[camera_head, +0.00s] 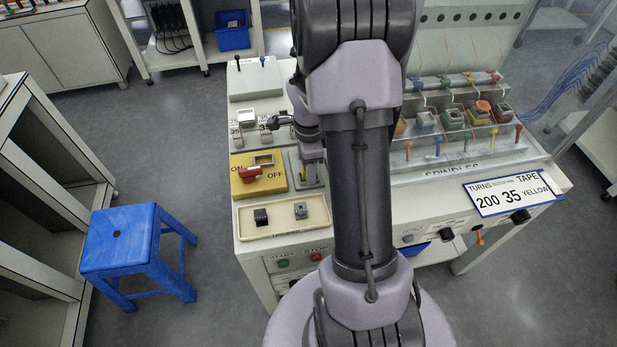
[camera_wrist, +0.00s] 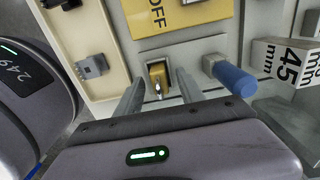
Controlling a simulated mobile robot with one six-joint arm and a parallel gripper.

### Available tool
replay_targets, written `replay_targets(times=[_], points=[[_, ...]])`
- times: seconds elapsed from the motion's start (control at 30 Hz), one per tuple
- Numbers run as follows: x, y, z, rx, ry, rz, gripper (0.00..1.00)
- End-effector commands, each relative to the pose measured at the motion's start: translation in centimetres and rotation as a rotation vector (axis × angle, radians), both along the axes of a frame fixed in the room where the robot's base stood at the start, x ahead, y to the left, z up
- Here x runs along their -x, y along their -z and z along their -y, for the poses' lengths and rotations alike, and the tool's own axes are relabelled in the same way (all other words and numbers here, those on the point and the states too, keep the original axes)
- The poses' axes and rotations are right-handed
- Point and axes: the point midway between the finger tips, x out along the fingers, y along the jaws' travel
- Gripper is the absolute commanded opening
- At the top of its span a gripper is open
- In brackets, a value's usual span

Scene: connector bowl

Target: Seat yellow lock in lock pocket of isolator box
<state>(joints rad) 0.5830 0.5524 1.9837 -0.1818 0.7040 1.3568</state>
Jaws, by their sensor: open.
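The yellow isolator box (camera_head: 246,187) carries ON and OFF lettering and a red handle (camera_head: 262,174). A pale rectangular frame (camera_head: 263,160) sits on it; I cannot tell if this is the lock pocket. Its OFF face (camera_wrist: 180,14) shows at the top of the wrist view. A small yellow block, likely the yellow lock (camera_wrist: 158,70), stands on a pale plate beside the box. My gripper (camera_wrist: 160,86) is open, its fingers to either side of this block, with no clear contact. In the head view my gripper (camera_head: 311,172) is beside the box and hides the block.
A cream tray (camera_head: 283,232) in front of the box holds a black connector (camera_head: 260,216) and a grey connector (camera_head: 300,211). A spindle rack (camera_head: 455,150) stands to the right.

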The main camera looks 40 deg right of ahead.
Motion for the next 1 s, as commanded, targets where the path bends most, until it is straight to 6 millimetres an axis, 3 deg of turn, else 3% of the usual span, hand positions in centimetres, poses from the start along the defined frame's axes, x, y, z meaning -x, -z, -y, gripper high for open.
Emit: replay_targets(times=[0.17, 0.4, 0.77, 1.0], points=[[0.0, -0.1, 0.0, 0.001, 0.000, 0.001, 0.43], [0.0, -0.1, 0.0, 0.001, 0.000, 0.001, 0.00], [0.0, -0.3, 0.0, 0.001, -0.001, 0.002, 0.00], [0.0, -3.3, 0.0, 0.001, -0.001, 0.002, 0.00]])
